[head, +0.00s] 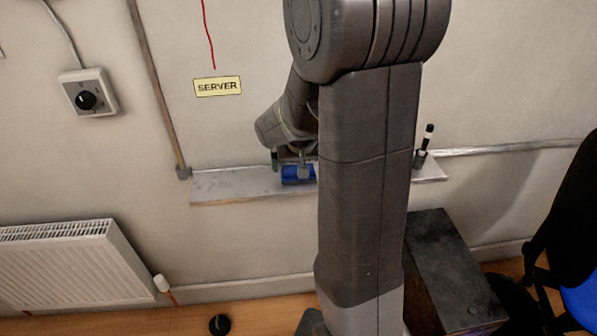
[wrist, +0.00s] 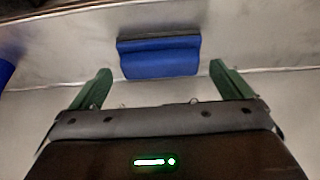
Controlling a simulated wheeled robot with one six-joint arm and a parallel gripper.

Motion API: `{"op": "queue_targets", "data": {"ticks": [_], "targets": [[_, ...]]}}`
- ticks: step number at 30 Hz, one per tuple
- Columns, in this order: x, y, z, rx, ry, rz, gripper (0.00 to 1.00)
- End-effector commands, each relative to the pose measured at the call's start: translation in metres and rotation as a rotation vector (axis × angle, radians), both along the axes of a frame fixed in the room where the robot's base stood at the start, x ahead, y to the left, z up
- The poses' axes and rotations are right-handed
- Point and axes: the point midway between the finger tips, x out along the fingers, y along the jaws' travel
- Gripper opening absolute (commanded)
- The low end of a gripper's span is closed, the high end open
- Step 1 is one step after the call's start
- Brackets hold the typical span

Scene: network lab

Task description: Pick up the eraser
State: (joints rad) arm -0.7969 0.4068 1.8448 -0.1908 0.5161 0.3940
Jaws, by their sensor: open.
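The eraser (wrist: 159,58) is a blue block with a dark grey strip along its far edge. In the wrist view it lies just beyond and between the fingertips, and no finger is seen touching it. In the head view the blue eraser (head: 291,174) sits on the wall shelf, partly hidden by my gripper and arm. My gripper (wrist: 161,78) is open, with its two green fingers spread wider than the eraser. In the head view my gripper (head: 292,160) is down at the shelf, right at the eraser, and mostly hidden.
The narrow shelf (head: 232,185) runs along the wall, and its left part is bare. A dark marker-like item (head: 427,138) stands near its right end. Another blue thing (wrist: 5,72) shows at the left edge of the wrist view. A dark box (head: 450,270) stands below right.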

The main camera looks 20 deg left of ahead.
Motion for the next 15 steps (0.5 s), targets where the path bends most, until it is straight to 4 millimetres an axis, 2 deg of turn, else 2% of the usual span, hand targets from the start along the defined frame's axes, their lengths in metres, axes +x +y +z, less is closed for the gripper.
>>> {"op": "queue_targets", "data": {"ticks": [6,15], "targets": [[0.007,0.004,-0.021,0.000,0.002,-0.002,1.00],[0.008,0.005,-0.024,0.001,0.001,-0.001,1.00]]}}
